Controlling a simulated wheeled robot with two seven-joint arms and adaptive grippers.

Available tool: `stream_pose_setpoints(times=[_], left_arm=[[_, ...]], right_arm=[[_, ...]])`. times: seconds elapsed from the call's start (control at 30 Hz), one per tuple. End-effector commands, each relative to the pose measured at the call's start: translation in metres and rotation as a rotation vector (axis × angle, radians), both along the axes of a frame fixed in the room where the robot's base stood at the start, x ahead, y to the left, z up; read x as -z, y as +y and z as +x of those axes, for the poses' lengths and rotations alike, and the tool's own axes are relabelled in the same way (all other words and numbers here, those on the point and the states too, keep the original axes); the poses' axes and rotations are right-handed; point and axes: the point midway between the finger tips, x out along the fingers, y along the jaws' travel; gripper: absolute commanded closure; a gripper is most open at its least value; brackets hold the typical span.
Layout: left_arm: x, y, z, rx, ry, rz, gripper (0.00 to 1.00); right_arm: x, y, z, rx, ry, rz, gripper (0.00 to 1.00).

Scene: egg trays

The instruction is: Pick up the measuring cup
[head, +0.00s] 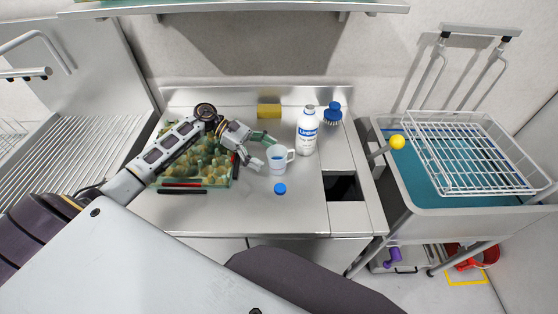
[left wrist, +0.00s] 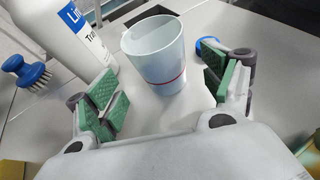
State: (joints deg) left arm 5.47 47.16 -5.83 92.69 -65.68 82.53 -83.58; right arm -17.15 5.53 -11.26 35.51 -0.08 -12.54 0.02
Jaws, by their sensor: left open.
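The measuring cup (head: 277,161) is a pale, light-blue cup with a handle on its right side in the head view. It stands upright on the steel counter. My left gripper (head: 262,150) is open just to the left of the cup, its fingers pointing towards it. In the left wrist view the cup (left wrist: 157,55) stands ahead, between and beyond the two green-padded fingers of my left gripper (left wrist: 165,98). The fingers look apart from the cup. My right gripper is not in view.
A white bottle (head: 307,132) with a blue label stands right behind the cup, beside a blue brush (head: 333,113). A blue cap (head: 280,188) lies in front of the cup. A yellow sponge (head: 268,111) lies at the back. An egg tray (head: 222,182) lies under my left arm. A square opening (head: 341,187) is at the right.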

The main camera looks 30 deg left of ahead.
Motion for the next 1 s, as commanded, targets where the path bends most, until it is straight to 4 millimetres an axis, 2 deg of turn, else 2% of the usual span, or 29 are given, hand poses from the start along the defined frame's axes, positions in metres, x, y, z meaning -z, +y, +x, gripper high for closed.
stream_pose_setpoints(times=[0.2,0.47,0.97,1.0], left_arm=[[0.005,-0.02,-0.001,0.002,0.001,-0.001,0.18],[0.014,-0.039,0.0,0.001,0.0,-0.001,0.18],[0.015,-0.04,0.0,0.0,0.0,0.0,0.18],[0.015,-0.04,0.0,0.0,0.0,0.0,0.22]], right_arm=[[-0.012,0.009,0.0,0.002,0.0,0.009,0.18],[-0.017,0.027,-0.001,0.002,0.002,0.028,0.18],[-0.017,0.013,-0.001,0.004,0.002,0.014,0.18],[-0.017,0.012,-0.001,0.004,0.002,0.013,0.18]])
